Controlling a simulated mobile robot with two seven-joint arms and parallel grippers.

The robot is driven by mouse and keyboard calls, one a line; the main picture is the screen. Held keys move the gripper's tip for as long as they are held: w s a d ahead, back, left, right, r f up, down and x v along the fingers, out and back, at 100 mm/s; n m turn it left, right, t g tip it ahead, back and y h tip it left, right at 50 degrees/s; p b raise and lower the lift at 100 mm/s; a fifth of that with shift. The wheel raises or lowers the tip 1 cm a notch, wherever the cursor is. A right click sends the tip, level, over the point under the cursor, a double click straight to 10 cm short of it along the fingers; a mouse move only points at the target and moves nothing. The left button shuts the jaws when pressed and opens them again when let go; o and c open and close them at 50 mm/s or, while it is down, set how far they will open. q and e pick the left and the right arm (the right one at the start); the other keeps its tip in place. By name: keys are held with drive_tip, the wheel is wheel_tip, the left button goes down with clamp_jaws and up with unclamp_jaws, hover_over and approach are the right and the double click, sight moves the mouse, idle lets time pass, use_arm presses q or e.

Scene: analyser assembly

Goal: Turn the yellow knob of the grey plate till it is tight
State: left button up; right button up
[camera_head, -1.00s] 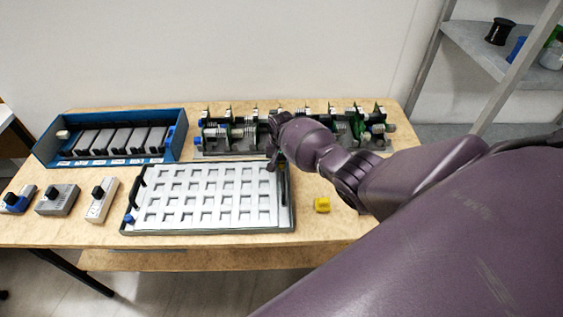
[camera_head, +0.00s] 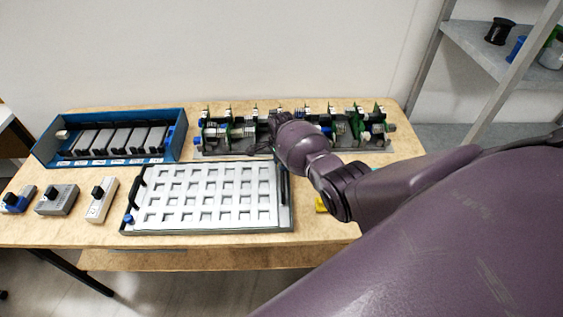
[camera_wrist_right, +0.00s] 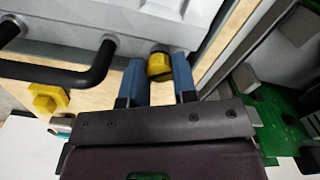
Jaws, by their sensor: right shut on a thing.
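The grey plate (camera_head: 209,194), with rows of square recesses, lies on the table in the head view. Its light surface also shows at the top of the right wrist view (camera_wrist_right: 150,22). The yellow knob (camera_wrist_right: 159,68) sits at the plate's edge, between the two blue fingers of my right gripper (camera_wrist_right: 159,76). The gripper is shut on it. In the head view my right gripper (camera_head: 275,145) is at the plate's far right corner, and the knob is hidden there. My left gripper is not in view.
A loose yellow piece (camera_wrist_right: 48,99) lies on the table beside a black handle (camera_wrist_right: 88,72). A blue tray (camera_head: 174,148) stands back left. Green boards on a rack (camera_head: 240,131) stand behind the plate. Several small devices with black knobs (camera_head: 58,199) lie at left.

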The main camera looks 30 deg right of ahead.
drive_tip(key=m, duration=0.4)
drive_tip(key=shift+w+r+m, duration=0.2)
drive_tip(key=shift+r+m, duration=0.05)
drive_tip(key=shift+m, duration=0.05)
drive_tip(key=m, duration=0.4)
drive_tip(key=shift+m, duration=0.3)
drive_tip(key=m, duration=0.4)
drive_tip(key=shift+d, duration=0.1)
drive_tip(key=shift+r+m, duration=0.1)
drive_tip(key=shift+m, duration=2)
drive_tip(key=o, duration=0.7)
drive_tip(key=shift+o, duration=1)
drive_tip(key=shift+s, duration=0.1)
drive_tip(key=shift+o, duration=0.2)
drive_tip(key=shift+f, duration=0.2)
